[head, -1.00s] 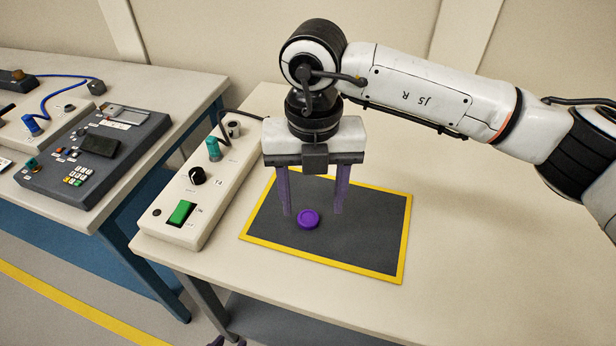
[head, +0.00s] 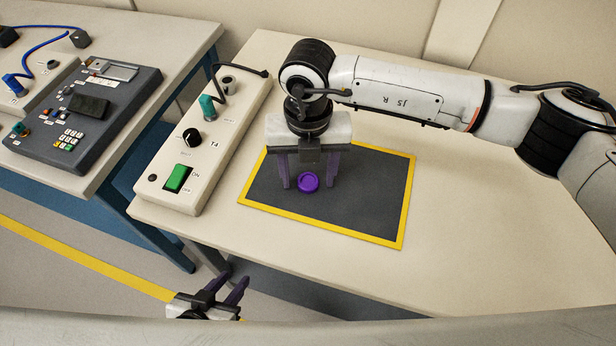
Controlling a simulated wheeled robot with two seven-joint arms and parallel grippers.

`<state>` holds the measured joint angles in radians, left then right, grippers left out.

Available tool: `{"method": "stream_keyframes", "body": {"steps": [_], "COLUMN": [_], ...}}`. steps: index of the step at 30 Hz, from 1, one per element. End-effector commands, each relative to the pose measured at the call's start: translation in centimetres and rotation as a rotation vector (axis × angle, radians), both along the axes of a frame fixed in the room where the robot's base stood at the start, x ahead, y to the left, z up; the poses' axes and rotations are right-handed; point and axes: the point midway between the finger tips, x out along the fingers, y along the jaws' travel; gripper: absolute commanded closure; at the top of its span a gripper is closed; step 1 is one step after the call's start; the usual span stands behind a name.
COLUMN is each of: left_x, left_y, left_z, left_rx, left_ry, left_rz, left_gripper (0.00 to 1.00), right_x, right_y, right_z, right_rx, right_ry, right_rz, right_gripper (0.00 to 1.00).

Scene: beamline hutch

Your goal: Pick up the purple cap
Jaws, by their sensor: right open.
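The purple cap (head: 309,183) is a small round disc lying on a dark grey mat with a yellow border (head: 352,232). My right gripper (head: 308,187) points down over the mat, its purple fingers spread to the left and right of the cap, a little behind it. It is open and empty, and the fingers look apart from the cap. I cannot tell exactly how high the fingertips are above the mat. My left gripper (head: 234,278) is low at the bottom, beside the table's front edge. Its two fingers are apart with nothing between them.
A white control box (head: 207,150) with a green switch (head: 177,178), black knob and teal plug stands left of the mat. A second table at far left holds a dark keypad panel (head: 85,120) and a blue cable. The table right of the mat is clear.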

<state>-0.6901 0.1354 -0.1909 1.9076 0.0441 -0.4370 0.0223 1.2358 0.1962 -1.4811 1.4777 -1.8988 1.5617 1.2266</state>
Motion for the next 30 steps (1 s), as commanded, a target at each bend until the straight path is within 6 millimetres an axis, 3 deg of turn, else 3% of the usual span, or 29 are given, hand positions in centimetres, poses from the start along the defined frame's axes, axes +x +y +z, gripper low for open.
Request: {"method": "stream_keyframes", "body": {"steps": [9, 17, 25, 30], "left_x": [0.7, 0.6, 0.2, 0.2], "left_y": [0.0, 0.0, 0.0, 0.0], "left_z": [0.4, 0.4, 0.2, -0.2], "left_rx": [-0.001, -0.001, -0.001, -0.001], "left_ry": [-0.014, -0.012, -0.006, -0.005], "left_rz": [0.000, -0.001, 0.000, 0.000], "left_gripper": [0.69, 0.69, 0.69, 0.69], "right_x": [0.0, 0.0, 0.0, 0.1], "right_y": [0.0, 0.0, 0.0, 0.1], "right_z": [-0.6, -0.6, -0.3, 2.0], "right_rx": [0.000, 0.000, 0.001, 0.002], "right_ry": [-0.001, -0.001, -0.002, -0.006], "right_rz": [0.002, 0.002, 0.002, 0.003], "right_gripper": [0.47, 0.88, 0.89, 0.89]}}
